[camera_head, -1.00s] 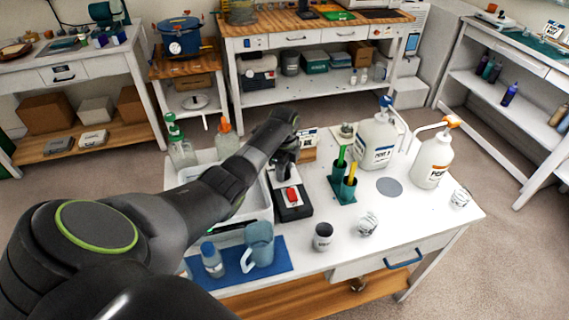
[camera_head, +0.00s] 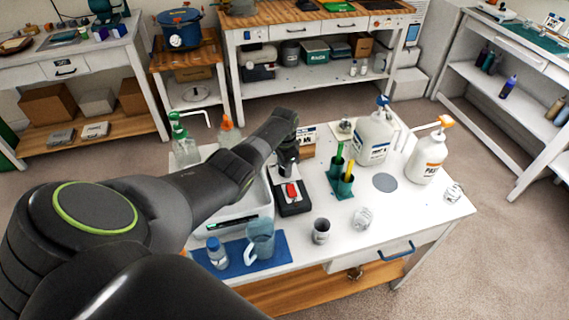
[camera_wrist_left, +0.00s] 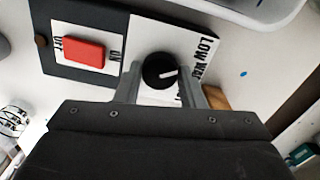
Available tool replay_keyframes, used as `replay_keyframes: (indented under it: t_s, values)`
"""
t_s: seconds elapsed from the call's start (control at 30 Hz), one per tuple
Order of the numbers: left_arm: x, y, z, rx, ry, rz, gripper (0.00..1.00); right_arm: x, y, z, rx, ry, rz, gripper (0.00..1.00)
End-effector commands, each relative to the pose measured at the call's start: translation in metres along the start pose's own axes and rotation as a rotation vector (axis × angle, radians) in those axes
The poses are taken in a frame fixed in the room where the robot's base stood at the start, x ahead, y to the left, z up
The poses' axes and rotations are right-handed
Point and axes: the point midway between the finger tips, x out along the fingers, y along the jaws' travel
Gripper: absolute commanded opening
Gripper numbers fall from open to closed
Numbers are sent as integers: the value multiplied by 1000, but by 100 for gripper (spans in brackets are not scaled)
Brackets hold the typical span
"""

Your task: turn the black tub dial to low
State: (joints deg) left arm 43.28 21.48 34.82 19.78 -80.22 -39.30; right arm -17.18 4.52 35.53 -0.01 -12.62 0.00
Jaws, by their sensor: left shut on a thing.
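The black dial (camera_wrist_left: 153,66) is a round knob with a white pointer mark, on a white plate of the black control box (camera_head: 293,209). In the left wrist view the pointer faces right, toward the printed words LOW and WAR...; I cannot tell exactly which word it meets. My left gripper (camera_head: 288,166) is over the back of the box, and in the left wrist view its fingers (camera_wrist_left: 160,84) are shut on the dial, one on each side. In the head view the gripper hides the dial. My right gripper is not in view.
A red ON/OFF switch (camera_wrist_left: 84,52) sits beside the dial. A white tub (camera_head: 232,228) stands left of the box. A green holder (camera_head: 340,187) with tools, two pump bottles (camera_head: 372,142) (camera_head: 428,160), a grey cup (camera_head: 321,231) and a blue pitcher (camera_head: 260,240) stand around.

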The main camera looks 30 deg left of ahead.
Motion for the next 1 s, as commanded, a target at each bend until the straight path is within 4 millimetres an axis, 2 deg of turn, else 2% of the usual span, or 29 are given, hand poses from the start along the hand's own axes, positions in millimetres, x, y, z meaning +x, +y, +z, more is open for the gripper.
replay_keyframes:
  t_s: [0.4,1.0]
  values:
    - [-1,0,0,-249,1,-1,13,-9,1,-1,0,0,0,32]
    - [0,0,0,-308,0,-1,13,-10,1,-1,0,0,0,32]
